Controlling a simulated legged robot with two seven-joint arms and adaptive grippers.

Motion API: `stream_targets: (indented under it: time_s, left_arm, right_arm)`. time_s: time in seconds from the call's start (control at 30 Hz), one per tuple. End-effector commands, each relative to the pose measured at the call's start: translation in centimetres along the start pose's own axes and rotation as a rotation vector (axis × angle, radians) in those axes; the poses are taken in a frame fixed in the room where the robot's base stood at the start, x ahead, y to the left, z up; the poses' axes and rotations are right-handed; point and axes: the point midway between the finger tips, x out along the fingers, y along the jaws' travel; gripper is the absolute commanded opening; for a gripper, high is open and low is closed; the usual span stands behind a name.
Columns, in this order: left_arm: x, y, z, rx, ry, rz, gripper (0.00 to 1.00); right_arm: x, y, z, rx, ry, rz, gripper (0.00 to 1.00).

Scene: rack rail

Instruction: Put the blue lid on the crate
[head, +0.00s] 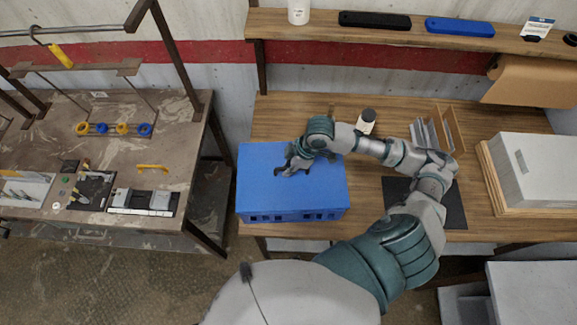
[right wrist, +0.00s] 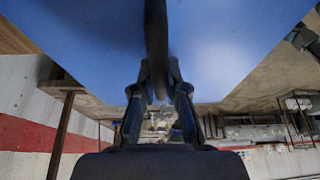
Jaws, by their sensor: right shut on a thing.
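The blue lid (head: 322,185) lies flat over the blue crate (head: 290,216) on the left part of the wooden bench. Only the crate's front side with its dark slots shows below the lid; I cannot tell whether the edges are fully seated. My right gripper (head: 291,166) is over the lid's middle, shut on the lid by what looks like a dark handle. In the right wrist view the fingers (right wrist: 160,85) close around this dark bar, and the lid's blue surface (right wrist: 235,40) fills the upper part. My left gripper is not in view.
On the wooden bench (head: 285,110) stand a dark-capped white bottle (head: 366,121), a rack (head: 437,133), a black mat (head: 453,205) and a pale box (head: 540,165). A shelf (head: 300,25) runs above. A separate worktable (head: 185,120) stands left, across a gap.

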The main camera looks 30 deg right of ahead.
Motion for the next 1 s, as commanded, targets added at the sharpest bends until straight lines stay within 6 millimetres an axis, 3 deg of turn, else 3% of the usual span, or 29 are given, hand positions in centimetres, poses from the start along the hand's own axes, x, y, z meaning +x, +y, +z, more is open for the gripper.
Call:
stream_targets:
  time_s: [1.0]
  left_arm:
    - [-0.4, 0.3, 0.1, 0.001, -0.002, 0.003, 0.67]
  right_arm:
    - [1.0, 0.0, 0.4, 0.0, 0.001, 0.001, 0.0]
